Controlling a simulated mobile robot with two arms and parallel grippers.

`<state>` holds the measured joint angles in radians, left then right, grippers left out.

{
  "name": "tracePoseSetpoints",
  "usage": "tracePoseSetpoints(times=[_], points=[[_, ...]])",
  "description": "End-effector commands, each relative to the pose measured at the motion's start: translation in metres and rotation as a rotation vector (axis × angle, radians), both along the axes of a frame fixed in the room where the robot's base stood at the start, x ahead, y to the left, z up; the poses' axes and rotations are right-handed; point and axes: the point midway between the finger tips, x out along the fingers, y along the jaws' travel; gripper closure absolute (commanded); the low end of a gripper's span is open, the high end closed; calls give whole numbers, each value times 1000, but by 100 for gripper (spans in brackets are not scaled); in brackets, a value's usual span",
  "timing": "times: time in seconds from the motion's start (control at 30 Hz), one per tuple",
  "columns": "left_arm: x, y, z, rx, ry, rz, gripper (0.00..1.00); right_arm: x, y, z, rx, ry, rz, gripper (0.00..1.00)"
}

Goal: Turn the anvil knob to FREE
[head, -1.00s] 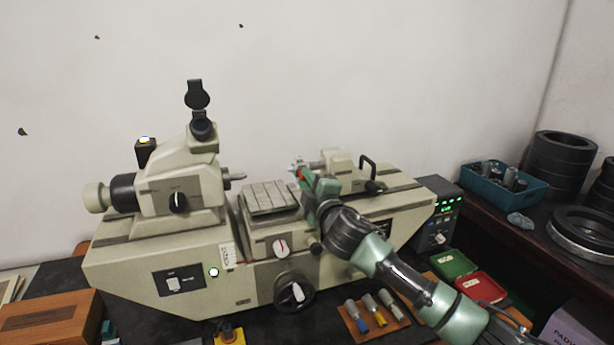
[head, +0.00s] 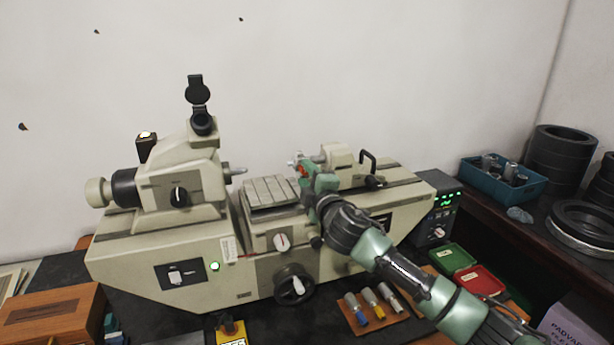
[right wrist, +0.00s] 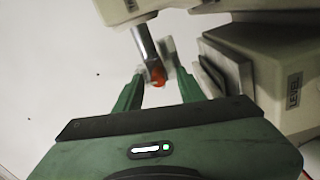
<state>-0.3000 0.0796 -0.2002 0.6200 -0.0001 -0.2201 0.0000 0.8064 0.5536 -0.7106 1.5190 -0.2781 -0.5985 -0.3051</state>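My right gripper (head: 302,167) is at the right-hand end unit (head: 340,166) of the beige measuring machine. In the right wrist view, its two green fingers (right wrist: 159,76) are apart. A metal rod with an orange-red tip (right wrist: 157,80) shows between them; contact is not clear. In the head view the gripper covers part of this spot. No FREE label is readable, so I cannot tell which is the anvil knob. My left gripper is not in view.
The grooved stage (head: 272,192) stands left of my gripper, and a black handle (head: 368,162) right of it. A handwheel (head: 294,286) sticks out at the front. A tool tray (head: 362,325) and red tray (head: 478,280) lie near my arm. A blue bin (head: 500,186) stands right.

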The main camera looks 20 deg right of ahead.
Motion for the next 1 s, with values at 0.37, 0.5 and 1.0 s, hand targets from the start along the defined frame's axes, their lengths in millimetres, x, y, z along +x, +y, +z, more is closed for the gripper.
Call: tracePoseSetpoints(times=[0.37, 0.5, 1.0], points=[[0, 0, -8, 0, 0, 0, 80, -23, -1, -2, 0, -2, 1, 61], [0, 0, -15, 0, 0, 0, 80, -48, -2, -3, -1, -2, 1, 61], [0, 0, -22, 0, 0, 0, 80, -78, -3, -1, 0, -1, 0, 61]])
